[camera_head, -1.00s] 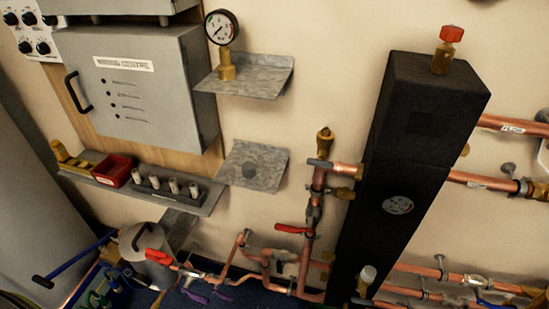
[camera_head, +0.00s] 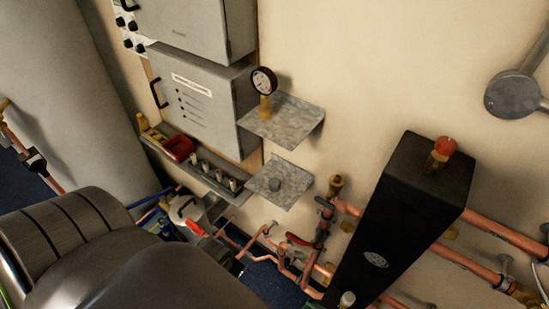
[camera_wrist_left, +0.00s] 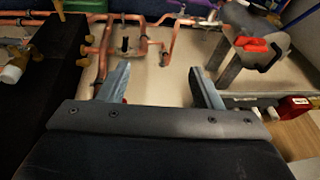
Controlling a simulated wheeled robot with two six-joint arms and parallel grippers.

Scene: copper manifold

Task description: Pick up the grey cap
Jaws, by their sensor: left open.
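My right gripper is not in view.
A pressure gauge (camera_head: 264,85) stands on the upper bracket shelf (camera_head: 299,122). A long shelf left of the cap holds a red bin (camera_head: 180,148) and several small cylinders. A tall black box (camera_head: 408,205) and copper pipes are on the right. A grey canister (camera_head: 184,210) stands below.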

